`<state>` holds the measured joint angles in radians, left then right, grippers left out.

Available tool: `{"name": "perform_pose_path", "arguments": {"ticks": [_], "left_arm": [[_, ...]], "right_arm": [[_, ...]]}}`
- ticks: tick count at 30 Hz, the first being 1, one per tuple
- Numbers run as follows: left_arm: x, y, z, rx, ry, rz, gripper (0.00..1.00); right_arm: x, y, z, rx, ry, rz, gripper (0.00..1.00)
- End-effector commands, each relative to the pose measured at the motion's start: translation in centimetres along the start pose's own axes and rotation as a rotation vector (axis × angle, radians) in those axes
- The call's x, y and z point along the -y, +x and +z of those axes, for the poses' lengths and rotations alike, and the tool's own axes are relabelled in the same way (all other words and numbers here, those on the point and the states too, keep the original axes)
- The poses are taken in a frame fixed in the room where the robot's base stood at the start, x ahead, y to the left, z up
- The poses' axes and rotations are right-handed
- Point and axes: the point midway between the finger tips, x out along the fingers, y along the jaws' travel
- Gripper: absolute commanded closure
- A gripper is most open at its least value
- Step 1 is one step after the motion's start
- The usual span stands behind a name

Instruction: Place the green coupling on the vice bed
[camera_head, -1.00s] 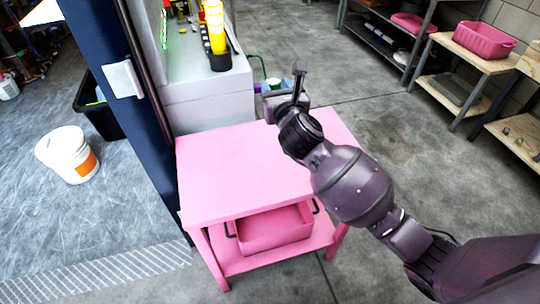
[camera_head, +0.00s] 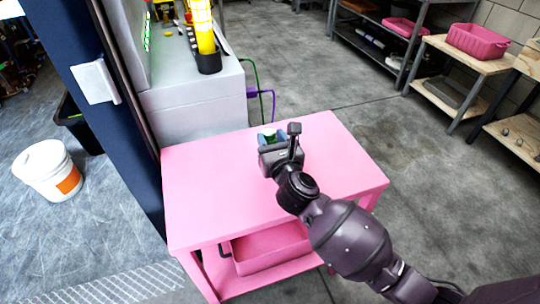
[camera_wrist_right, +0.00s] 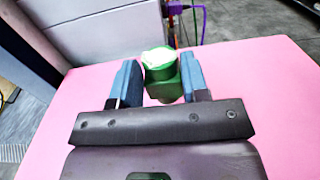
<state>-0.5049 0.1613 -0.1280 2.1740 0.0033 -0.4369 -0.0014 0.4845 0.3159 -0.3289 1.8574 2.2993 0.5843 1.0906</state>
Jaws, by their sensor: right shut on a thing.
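The green coupling (camera_wrist_right: 160,76) is between the two blue fingers of my right gripper (camera_wrist_right: 160,82), with a pale top face showing. My right gripper is shut on it. In the head view the coupling (camera_head: 269,133) shows small at the tip of my right gripper (camera_head: 270,138), over the far part of the pink table. Its height above the table is hard to tell. I cannot make out a vice bed in either view. My left gripper is not in view.
The pink table (camera_head: 205,195) has a bare top and a pink bin (camera_head: 268,250) on its lower shelf. A grey machine (camera_head: 195,100) bearing a yellow cylinder (camera_head: 202,30) stands behind it. A dark blue post (camera_head: 85,60) rises at left. Grey floor is open at right.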

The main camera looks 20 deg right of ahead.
Motion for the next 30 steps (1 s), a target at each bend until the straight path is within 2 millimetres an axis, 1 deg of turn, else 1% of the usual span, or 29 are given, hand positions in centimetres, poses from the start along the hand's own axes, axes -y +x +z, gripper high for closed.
{"name": "perform_pose_path", "arguments": {"ticks": [6,9,12,16,21,26,27,30], "left_arm": [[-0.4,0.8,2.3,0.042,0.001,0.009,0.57],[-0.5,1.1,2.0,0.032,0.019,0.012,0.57],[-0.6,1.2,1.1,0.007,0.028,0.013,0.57],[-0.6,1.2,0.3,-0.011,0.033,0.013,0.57],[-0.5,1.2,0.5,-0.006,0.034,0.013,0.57],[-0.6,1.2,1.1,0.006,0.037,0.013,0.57],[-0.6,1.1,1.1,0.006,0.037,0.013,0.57],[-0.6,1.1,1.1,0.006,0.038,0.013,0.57]], "right_arm": [[0.0,-0.1,-4.2,-0.014,0.002,0.0,0.82],[0.0,-0.1,-5.5,-0.012,0.001,-0.001,0.82],[0.0,-0.1,-5.8,-0.006,0.002,0.0,0.82],[0.0,0.0,-5.5,0.0,0.002,0.001,0.82],[0.0,0.0,-5.4,0.001,0.001,0.0,0.82],[0.0,0.0,-5.9,-0.001,0.002,0.0,0.82],[0.0,0.0,-5.9,0.0,0.001,0.0,0.55],[0.0,0.0,-5.8,0.0,0.001,0.0,0.4]]}}
